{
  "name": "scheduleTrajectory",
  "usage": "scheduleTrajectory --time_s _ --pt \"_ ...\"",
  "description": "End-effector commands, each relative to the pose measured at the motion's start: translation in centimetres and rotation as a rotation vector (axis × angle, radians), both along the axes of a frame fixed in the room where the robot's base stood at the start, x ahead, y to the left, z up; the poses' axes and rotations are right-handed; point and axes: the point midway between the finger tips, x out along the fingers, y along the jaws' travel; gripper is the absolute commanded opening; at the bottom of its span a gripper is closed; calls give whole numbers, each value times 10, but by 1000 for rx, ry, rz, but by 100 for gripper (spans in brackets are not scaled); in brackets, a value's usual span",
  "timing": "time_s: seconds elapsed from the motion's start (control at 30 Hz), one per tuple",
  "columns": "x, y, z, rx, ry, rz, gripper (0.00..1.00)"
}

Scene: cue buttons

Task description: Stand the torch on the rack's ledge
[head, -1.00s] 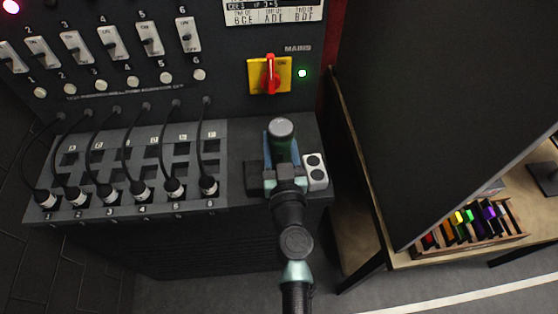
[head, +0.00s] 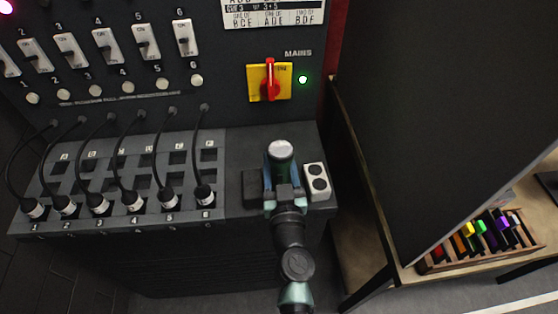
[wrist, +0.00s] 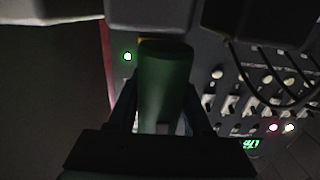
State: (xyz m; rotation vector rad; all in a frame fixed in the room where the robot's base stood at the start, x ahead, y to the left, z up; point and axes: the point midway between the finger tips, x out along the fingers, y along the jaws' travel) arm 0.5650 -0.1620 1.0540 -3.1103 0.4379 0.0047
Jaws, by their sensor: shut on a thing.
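The torch (head: 280,152) is a dark green cylinder with a pale round top, held upright in my gripper (head: 283,188). In the wrist view the torch (wrist: 163,85) stands between the two fingers, which are shut on it. The rack's ledge (head: 240,148) is the dark grey shelf below the panel.
Several black cables run to plugs in a grey socket board (head: 120,205) left of the gripper. A yellow and red mains switch (head: 269,82) is on the panel behind, beside a lit green lamp (head: 303,80). A wooden table with a box of coloured items (head: 480,240) stands at right.

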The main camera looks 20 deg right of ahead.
Motion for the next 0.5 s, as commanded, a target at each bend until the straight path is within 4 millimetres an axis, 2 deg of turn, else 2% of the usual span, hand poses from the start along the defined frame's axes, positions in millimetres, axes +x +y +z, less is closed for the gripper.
scheduleTrajectory --time_s 0.33,0.37,0.5 --pt "0 0 -5 -2 -2 0 0" --pt "0 0 -6 -1 -1 -1 52" --pt "0 0 -6 0 -1 -1 77"
